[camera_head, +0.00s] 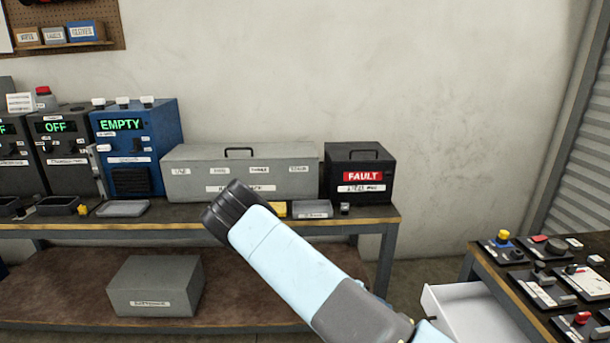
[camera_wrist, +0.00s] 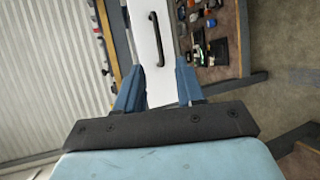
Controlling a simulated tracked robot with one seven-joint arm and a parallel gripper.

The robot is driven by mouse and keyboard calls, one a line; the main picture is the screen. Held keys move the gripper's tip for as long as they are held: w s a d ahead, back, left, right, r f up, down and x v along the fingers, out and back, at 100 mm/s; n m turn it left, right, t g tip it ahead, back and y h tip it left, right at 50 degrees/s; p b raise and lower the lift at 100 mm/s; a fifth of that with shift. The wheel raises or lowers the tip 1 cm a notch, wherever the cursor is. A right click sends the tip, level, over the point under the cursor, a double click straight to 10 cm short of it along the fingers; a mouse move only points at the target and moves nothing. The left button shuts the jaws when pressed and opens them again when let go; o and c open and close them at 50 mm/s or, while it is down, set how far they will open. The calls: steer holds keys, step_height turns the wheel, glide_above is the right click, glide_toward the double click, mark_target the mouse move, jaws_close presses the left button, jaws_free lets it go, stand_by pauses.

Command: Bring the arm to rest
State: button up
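My gripper (camera_wrist: 160,64) shows in the wrist view, its two blue fingers apart with nothing seen held between them. Beyond the fingertips is a white drawer front (camera_wrist: 145,28) with a black bar handle (camera_wrist: 156,40); I cannot tell how far off the handle is. In the head view my light blue arm (camera_head: 285,248) reaches across the lower middle, in front of the left bench, and its gripper is not visible there. The white drawer (camera_head: 468,308) stands pulled out under the right bench.
The left bench (camera_head: 290,226) carries a blue box reading EMPTY (camera_head: 135,150), a long grey case (camera_head: 240,172) and a black FAULT box (camera_head: 358,172). A grey box (camera_head: 155,286) sits on the lower shelf. The right bench (camera_head: 500,286) holds several control panels. A shutter (camera_head: 585,170) stands behind.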

steer(key=s+a+r+n+t+y, duration=0.15)
steer(key=r+y, duration=0.45)
steer(key=r, duration=0.9)
steer(key=s+a+r+m+t+y, duration=0.1)
steer(key=s+r+t+y, duration=0.35)
steer(key=r, duration=1.05)
steer(key=s+d+r+n+t+y, duration=0.1)
steer(key=s+r+t, duration=0.4)
steer(key=s+r, duration=1.1)
steer(key=shift+d+r+n+t+y, duration=0.3)
steer(key=shift+r+n+t+y, duration=0.1)
steer(key=shift+r+n+y, duration=0.55)
steer(key=shift+s, duration=0.2)
